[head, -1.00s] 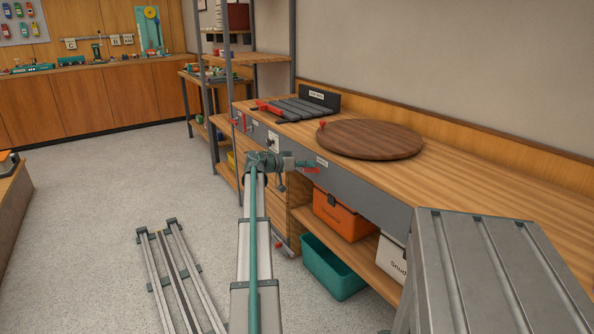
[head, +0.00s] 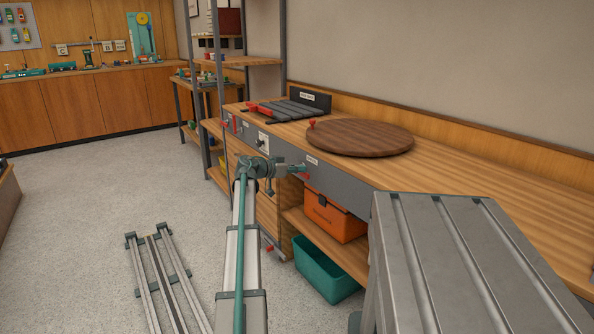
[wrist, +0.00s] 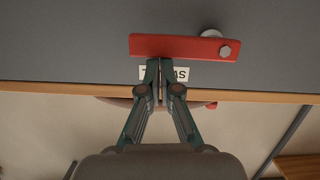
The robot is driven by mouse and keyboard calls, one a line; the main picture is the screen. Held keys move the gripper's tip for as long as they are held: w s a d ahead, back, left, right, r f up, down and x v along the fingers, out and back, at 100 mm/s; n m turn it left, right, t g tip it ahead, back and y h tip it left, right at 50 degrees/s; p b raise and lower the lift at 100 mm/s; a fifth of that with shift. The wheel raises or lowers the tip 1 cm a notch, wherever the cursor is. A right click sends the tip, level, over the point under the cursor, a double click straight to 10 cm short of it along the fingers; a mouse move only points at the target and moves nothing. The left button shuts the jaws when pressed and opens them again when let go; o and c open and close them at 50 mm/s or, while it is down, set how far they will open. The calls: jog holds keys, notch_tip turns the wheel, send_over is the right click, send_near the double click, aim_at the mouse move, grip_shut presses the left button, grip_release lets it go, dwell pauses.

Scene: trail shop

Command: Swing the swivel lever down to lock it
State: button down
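The swivel lever (wrist: 178,46) is a flat red bar on the grey front panel of the bench. In the wrist view it lies level, with a round metal pivot (wrist: 226,51) at its right end. In the head view only a small red part of the lever (head: 305,176) shows by my gripper (head: 299,168). In the wrist view the fingertips of my gripper (wrist: 160,63) are together with nothing seen between them. They are at the lever's edge, near its free end; I cannot tell whether they touch it. They partly cover a white label (wrist: 180,74), seen upside down.
A round wooden board (head: 360,138) with a red knob lies on the bench top (head: 470,190). An orange box (head: 333,215) and a teal bin (head: 325,270) are below. A grey ribbed surface (head: 470,260) stands close at the right.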

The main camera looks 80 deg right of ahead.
jog(key=w+a+r+p, duration=0.3)
jog(key=w+a+r, duration=0.3)
jog(key=w, duration=0.1)
jog(key=shift+a+r, duration=0.25)
jog(key=shift+a, duration=0.05)
dwell(0.4)
dwell(0.4)
